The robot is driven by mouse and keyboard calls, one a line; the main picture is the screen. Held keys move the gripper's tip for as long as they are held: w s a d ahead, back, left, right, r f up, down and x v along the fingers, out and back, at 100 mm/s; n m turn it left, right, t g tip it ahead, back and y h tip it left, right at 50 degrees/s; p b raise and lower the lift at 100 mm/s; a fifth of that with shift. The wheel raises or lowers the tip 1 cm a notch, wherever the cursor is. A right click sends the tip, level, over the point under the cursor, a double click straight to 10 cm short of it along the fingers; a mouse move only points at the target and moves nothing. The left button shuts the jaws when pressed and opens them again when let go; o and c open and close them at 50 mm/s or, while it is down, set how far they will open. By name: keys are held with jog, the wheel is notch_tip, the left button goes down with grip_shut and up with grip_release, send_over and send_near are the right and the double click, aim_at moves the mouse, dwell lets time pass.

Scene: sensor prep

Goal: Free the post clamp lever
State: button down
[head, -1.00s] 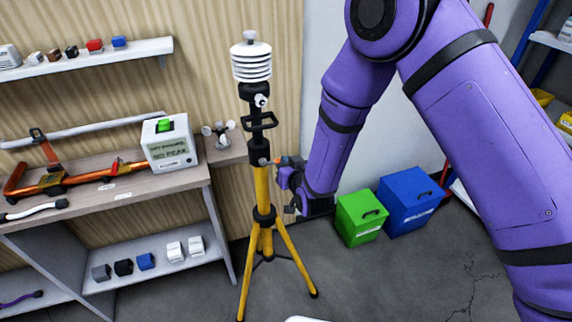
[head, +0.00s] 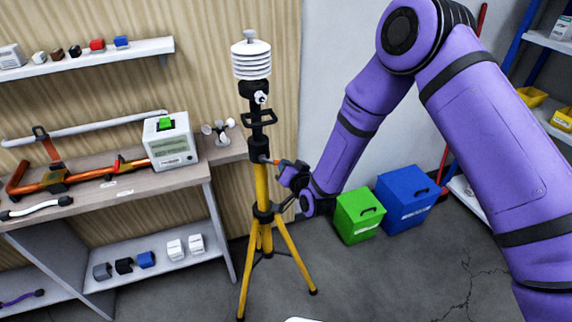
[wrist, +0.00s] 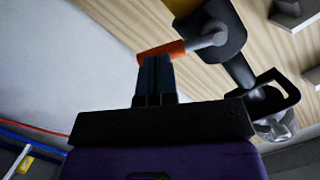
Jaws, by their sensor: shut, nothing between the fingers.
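The tripod post is yellow with a black upper part, and the clamp lever (head: 274,161) sticks out to the right where the two meet. The lever has a grey stem and an orange grip; in the wrist view the orange grip (wrist: 162,51) runs across just beyond my fingertips. My gripper (head: 284,173) is right of the post, just below the lever's outer end. Its dark fingers (wrist: 155,62) are together and empty. They overlap the grip's lower edge in the wrist view; I cannot tell whether they touch it.
A white louvred sensor (head: 251,60) tops the post, above a black bracket (head: 259,117). The yellow tripod legs (head: 291,258) spread on the floor. A workbench (head: 125,183) stands left; green (head: 360,217) and blue bins (head: 405,198) stand right.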

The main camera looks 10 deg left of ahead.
jog(key=a+f+m, duration=0.1)
jog(key=m, duration=0.2)
jog(key=s+f+m+y, duration=0.1)
jog(key=m, duration=0.1)
jog(key=a+f+m+y, duration=0.1)
jog(key=m, duration=0.2)
jog(key=shift+s+a+f+m, duration=0.3)
jog(key=shift+a+f, duration=0.05)
dwell(0.5)
jog(key=shift+d, duration=0.1)
